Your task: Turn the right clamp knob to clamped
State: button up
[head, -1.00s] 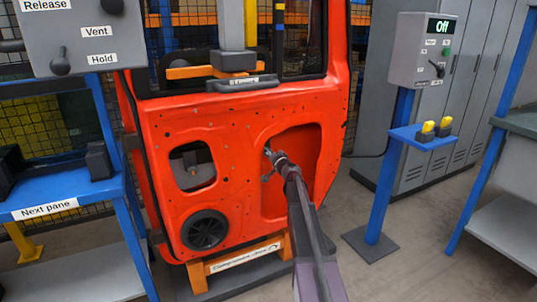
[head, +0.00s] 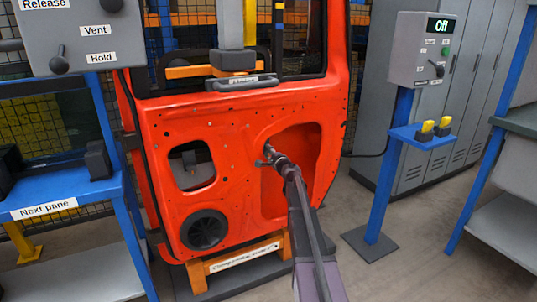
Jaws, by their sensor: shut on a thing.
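The orange-red door (head: 235,120) stands upright in front of me, with a left opening and a larger right opening (head: 305,150). My gripper (head: 268,153) reaches up to the left edge of the right opening. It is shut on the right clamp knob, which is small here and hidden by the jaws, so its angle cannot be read. A small fitting (head: 191,157) shows inside the left opening.
A grey panel (head: 80,30) with Release, Vent and Hold labels hangs at upper left, above a blue "Next pane" rack (head: 75,190). A control box (head: 425,50) reading Off stands at right on a blue post. Floor is free between door and post.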

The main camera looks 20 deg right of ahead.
jog(key=shift+w+m, duration=0.15)
jog(key=shift+m, duration=0.75)
jog(key=o, duration=1.1)
jog(key=shift+o, duration=0.2)
jog(key=s, duration=1.2)
jog(key=shift+d, duration=0.2)
jog(key=shift+s, duration=0.1)
